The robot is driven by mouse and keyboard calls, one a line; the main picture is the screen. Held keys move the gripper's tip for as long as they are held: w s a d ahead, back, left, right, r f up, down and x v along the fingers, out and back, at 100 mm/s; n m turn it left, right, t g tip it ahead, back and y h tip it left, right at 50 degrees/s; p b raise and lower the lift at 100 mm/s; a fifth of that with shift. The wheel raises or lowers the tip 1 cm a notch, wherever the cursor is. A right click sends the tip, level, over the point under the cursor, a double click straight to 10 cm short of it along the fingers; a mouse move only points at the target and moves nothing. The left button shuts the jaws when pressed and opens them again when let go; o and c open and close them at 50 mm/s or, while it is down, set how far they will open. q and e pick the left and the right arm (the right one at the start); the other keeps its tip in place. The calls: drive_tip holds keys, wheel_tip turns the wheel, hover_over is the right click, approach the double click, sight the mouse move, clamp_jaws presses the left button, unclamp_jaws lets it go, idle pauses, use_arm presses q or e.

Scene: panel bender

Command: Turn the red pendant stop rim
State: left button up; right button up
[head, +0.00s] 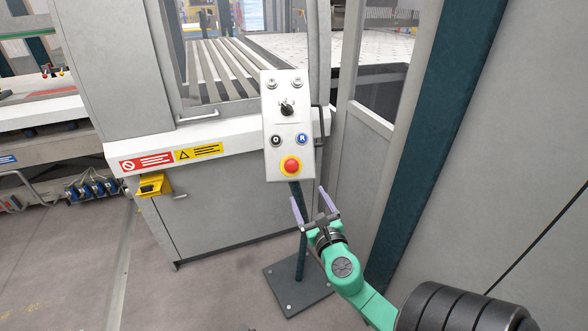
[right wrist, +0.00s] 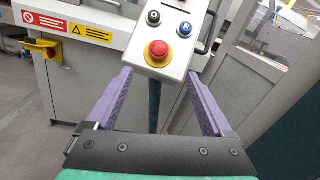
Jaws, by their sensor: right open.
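The red stop knob (head: 291,166) sits on a yellow base near the bottom of the light grey pendant panel (head: 279,110). In the right wrist view the red stop knob (right wrist: 158,50) shows above and between my finger lines. My right gripper (head: 315,197) is open and empty, just below the pendant, apart from the knob. Its two purple fingers (right wrist: 155,90) point toward the pendant in the right wrist view, one on each side of its post. My left gripper is not in view.
A dark teal column (head: 440,130) stands at right.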

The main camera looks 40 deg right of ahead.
sight(293, 168)
drive_tip(key=x, duration=1.4)
drive_tip(key=shift+w+f+p, duration=0.15)
drive_tip(key=shift+f+p, duration=0.05)
drive_tip(key=shift+p, duration=0.15)
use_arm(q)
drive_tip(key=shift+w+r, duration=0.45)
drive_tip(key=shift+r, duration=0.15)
use_arm(e)
drive_tip(key=shift+c, duration=0.2)
clamp_jaws()
